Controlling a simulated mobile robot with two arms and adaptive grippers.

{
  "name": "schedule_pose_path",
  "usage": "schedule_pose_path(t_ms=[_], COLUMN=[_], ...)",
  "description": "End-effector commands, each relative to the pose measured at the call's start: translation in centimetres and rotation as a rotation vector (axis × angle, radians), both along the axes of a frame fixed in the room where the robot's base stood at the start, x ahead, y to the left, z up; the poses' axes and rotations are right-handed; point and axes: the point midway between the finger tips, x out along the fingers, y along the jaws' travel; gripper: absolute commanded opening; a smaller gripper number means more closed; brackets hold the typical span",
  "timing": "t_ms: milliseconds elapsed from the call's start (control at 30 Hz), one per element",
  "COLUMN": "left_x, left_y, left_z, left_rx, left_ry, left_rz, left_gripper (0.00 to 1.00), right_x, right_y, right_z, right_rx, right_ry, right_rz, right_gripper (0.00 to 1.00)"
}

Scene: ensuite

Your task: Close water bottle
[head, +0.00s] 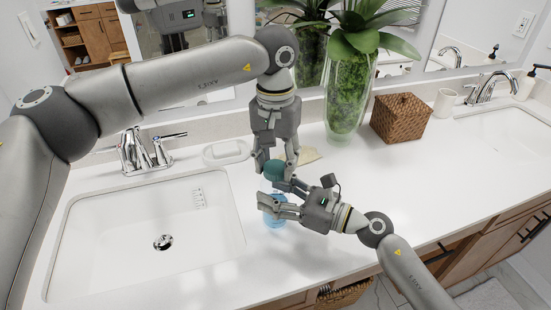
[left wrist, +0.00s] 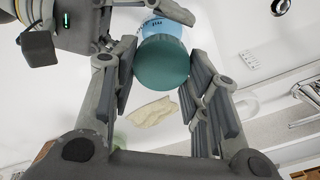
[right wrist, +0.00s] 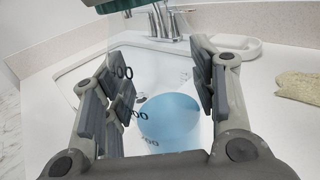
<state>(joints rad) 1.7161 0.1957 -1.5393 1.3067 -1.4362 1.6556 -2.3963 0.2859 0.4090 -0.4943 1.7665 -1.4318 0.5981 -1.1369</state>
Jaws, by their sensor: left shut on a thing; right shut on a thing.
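The water bottle is clear with dark markings and blue water (head: 275,222) low inside. The teal cap (head: 274,170) is at the bottle's top. My left gripper (head: 275,160) points down from above and is shut on the cap, which shows between its fingers in the left wrist view (left wrist: 162,62). I cannot tell whether the cap is seated.
A sink basin (head: 110,240) with a chrome faucet (head: 140,152) lies left. A white soap dish (head: 226,151) and a beige cloth (left wrist: 153,111) lie behind the grippers. A tall glass plant vase (head: 346,105) and a wicker box (head: 401,118) stand behind right. The counter to the right is clear.

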Motion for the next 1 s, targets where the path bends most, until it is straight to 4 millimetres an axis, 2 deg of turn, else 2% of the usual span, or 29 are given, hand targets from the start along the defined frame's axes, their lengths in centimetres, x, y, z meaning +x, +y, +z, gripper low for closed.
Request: schedule_pose_path(t_ms=[100, 300, 633, 667, 800, 1000], left_x=[-0.02, -0.07, -0.06, -0.06, -0.06, -0.09], left_y=[-0.1, -0.16, -0.16, -0.16, -0.16, -0.17], left_z=[0.04, 0.04, 0.06, 0.06, 0.06, 0.02], left_rx=[-0.001, 0.0, 0.001, 0.001, 0.001, 0.0], left_ry=[-0.001, -0.001, -0.002, -0.002, -0.002, -0.001], left_rz=[-0.194, -0.39, -0.415, -0.415, -0.414, -0.414], left_gripper=[0.34, 0.34, 0.34, 0.44, 0.62, 0.64], right_x=[0.0, 0.0, 0.0, 0.0, 0.0, -0.01], right_y=[-0.01, -0.02, -0.02, -0.02, -0.02, -0.02], right_z=[-0.05, -0.06, -0.07, -0.07, -0.07, -0.07], right_rx=[0.0, 0.0, -0.001, -0.001, -0.001, 0.0], right_ry=[0.001, 0.001, 0.0, 0.0, 0.002, 0.001], right_rz=[0.0, 0.0, 0.0, 0.0, 0.0, 0.0], right_gripper=[0.0, 0.0, 0.0, 0.0, 0.0, 0.0])
